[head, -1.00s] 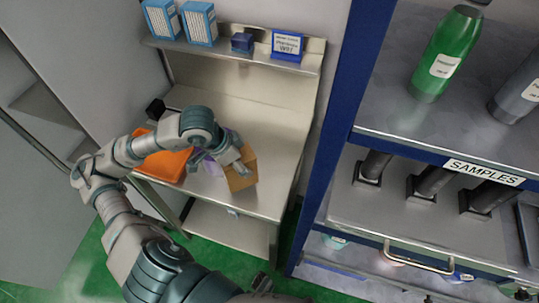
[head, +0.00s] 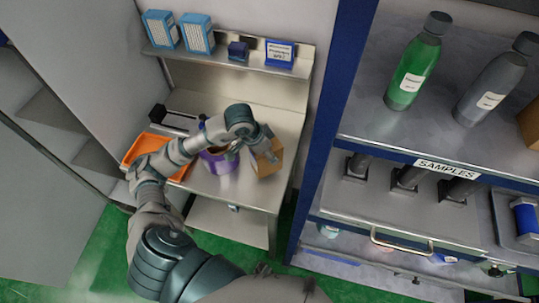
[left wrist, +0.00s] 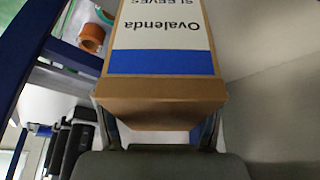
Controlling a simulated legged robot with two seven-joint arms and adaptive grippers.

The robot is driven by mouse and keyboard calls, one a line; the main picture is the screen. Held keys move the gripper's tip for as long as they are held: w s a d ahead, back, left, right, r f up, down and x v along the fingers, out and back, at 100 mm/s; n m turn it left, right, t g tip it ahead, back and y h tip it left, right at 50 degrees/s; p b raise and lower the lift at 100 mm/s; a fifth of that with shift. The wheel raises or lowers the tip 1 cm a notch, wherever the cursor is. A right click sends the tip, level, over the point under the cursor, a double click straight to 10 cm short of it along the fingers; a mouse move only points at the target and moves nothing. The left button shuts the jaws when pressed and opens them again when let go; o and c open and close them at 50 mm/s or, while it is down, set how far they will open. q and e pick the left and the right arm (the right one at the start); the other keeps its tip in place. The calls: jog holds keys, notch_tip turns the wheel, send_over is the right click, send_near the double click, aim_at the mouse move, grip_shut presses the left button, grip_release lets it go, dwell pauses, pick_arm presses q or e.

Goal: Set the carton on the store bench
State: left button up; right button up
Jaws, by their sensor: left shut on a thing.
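The carton (head: 268,160) is a brown box at the right end of the steel bench (head: 235,190). In the left wrist view the carton (left wrist: 163,45) fills the upper middle, with a white and blue label reading "Ovalenda SLEEVES" upside down. My left gripper (head: 264,143) is shut on the carton from above. Its fingers (left wrist: 160,130) flank the carton's near end in the left wrist view. I cannot tell whether the carton's underside touches the bench top. My right gripper is not in view.
An orange tray (head: 140,146) and a purple ring-shaped thing (head: 221,164) are on the bench left of the carton. A shelf (head: 225,57) above holds blue boxes. A blue-framed rack (head: 335,120) with bottles (head: 411,72) stands close on the right.

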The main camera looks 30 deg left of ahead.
pick_arm(q)
jog(key=f, duration=0.2)
jog(key=a+f+b, duration=0.1)
jog(key=f, duration=0.1)
jog(key=shift+a, duration=0.35)
jog(key=o, duration=1.3)
jog(key=shift+o, duration=1.1)
jog(key=shift+d+r, duration=0.1)
jog(key=shift+d, duration=0.25)
jog(key=shift+d+r, duration=0.1)
jog(key=shift+d, duration=0.15)
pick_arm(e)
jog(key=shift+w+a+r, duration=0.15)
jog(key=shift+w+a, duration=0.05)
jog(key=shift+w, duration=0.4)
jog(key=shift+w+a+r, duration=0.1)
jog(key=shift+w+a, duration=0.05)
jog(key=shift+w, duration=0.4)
pick_arm(q)
jog(key=v, duration=1.1)
jog(key=shift+w+a, duration=0.1)
jog(key=shift+a, duration=0.2)
jog(key=shift+s+r, duration=0.2)
jog(key=shift+r, duration=0.2)
jog(key=shift+a, duration=0.15)
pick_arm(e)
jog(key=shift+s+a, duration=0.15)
